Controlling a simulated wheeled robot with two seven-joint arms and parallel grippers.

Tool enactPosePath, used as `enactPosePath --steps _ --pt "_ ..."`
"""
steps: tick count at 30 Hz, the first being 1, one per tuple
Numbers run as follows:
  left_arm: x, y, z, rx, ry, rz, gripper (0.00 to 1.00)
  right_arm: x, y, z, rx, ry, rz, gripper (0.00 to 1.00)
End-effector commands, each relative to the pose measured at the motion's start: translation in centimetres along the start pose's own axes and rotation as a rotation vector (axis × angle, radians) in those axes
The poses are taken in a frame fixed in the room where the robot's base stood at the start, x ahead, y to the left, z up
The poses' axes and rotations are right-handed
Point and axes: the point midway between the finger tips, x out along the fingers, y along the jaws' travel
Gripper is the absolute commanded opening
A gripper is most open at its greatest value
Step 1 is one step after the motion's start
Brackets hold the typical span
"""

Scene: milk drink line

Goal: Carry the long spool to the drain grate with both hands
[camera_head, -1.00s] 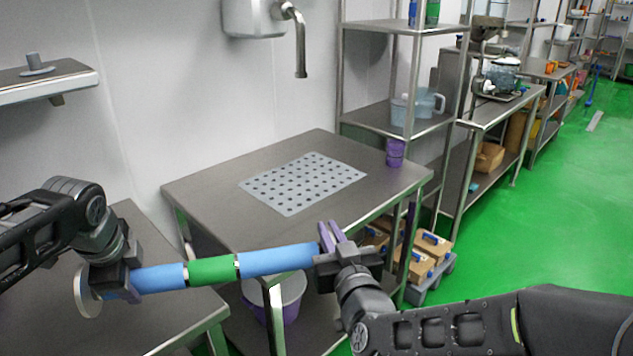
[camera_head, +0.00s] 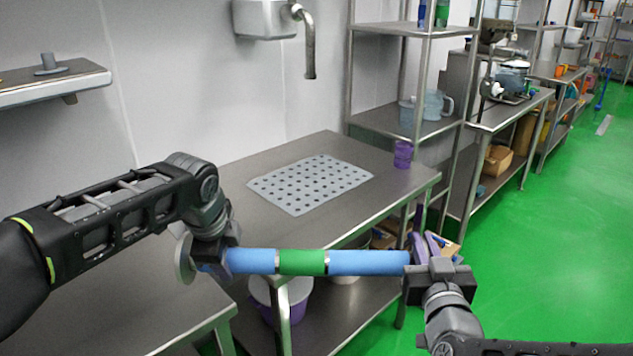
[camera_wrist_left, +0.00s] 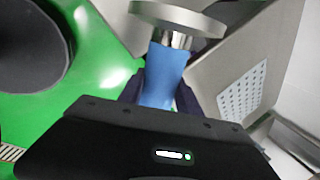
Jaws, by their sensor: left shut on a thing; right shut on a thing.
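The long spool (camera_head: 302,262) is a blue bar with a green middle band and a pale grey disc at its left end. It is held about level in front of the far table. My left gripper (camera_head: 222,262) is shut on its left end, close to the disc. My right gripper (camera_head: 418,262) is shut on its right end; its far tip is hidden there. In the left wrist view the spool's blue end (camera_wrist_left: 165,75) sits between the fingers under the disc. The drain grate (camera_head: 310,184), a grey perforated plate, lies bare on the far table, beyond the spool.
The steel table (camera_head: 250,172) also bears a purple cup (camera_head: 403,154) at its right. A near table (camera_head: 130,300) stands at the lower left. A tap (camera_head: 309,50) hangs above. White buckets (camera_head: 292,292) are below. Green floor is open at the right.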

Motion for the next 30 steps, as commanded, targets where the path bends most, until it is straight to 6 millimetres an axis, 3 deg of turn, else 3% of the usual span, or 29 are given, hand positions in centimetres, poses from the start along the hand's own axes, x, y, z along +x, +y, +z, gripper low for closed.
enactPosePath --steps 17,30 --pt "0.1 -0.9 0.0 0.001 0.000 -0.003 0.00 0.9 0.1 -0.4 0.002 0.004 0.003 0.00" --pt "1.6 -4.3 -0.1 0.001 0.001 -0.003 0.00 4.6 0.0 -0.2 0.001 0.004 0.002 0.00"
